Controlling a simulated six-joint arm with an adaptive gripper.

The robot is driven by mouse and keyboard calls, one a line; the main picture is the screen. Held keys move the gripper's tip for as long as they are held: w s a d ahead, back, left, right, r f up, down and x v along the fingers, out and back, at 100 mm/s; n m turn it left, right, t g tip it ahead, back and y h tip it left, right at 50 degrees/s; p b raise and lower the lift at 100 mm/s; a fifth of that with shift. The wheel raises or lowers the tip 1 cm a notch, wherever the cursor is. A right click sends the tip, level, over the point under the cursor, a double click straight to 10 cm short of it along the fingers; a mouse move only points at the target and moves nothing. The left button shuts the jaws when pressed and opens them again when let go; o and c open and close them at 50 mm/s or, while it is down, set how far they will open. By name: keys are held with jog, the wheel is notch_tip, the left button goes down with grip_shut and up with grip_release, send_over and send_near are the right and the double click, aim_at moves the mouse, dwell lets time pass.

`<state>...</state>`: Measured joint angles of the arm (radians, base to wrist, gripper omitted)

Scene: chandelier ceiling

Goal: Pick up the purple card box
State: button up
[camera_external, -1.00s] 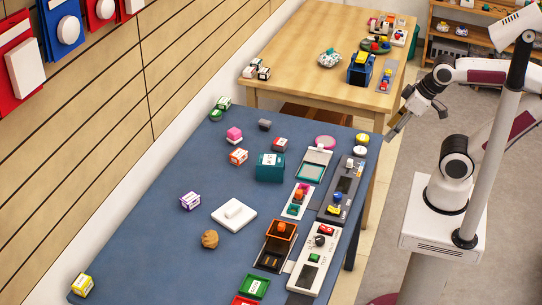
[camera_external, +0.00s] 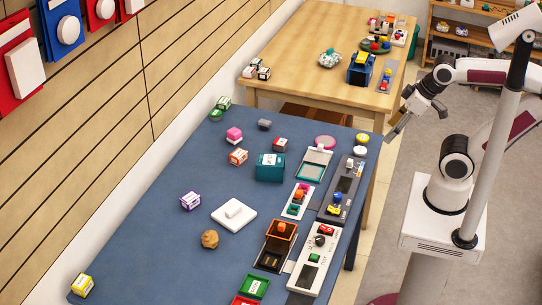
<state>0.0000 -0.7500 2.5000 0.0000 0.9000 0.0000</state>
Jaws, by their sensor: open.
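The purple card box (camera_external: 190,201) is a small box with a white label. It sits on the blue table (camera_external: 150,245), left of the white plate-like block. My gripper (camera_external: 396,130) is open and empty. It hangs past the table's right edge, well to the right of the purple card box and far from it. Nothing hides the box.
A white block (camera_external: 234,213) and a brown lump (camera_external: 209,239) lie near the box. A teal box (camera_external: 270,167) and an orange-white box (camera_external: 238,157) stand farther back. Panels with buttons (camera_external: 316,258) line the right edge. The table left of the box is clear.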

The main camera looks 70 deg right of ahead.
jog(key=shift+w, duration=0.1)
jog(key=w+a+r+m+t+y, duration=0.1)
jog(key=w+a+r+m, duration=0.25)
jog(key=w, duration=0.45)
jog(key=w+a+r+m+t+y, duration=0.1)
jog(key=w+a+r+m, duration=0.15)
jog(key=w+a, duration=0.4)
jog(key=w+a+r+m+t+y, duration=0.2)
jog(key=w+m, duration=0.1)
jog(key=w, duration=0.7)
jog(key=m+t+h, duration=0.4)
jog(key=m+h, duration=0.2)
jog(key=m, duration=2)
send_over(190, 201)
jog(key=s+a, duration=0.1)
jog(key=s, duration=0.3)
notch_tip(190, 201, down, 24)
jog(key=f+m+h, duration=0.1)
jog(key=f, duration=0.1)
jog(key=s+f+m, duration=0.1)
jog(key=f+m, duration=0.1)
jog(key=f, duration=0.1)
jog(key=f+m+g+h, duration=0.1)
jog(key=f, duration=0.1)
jog(key=shift+s+a+f+m+h, duration=0.15)
jog(key=shift+s+f+m+h, duration=0.15)
jog(key=shift+f+m, duration=0.1)
jog(key=shift+s+f, duration=0.15)
jog(key=shift+f, duration=0.2)
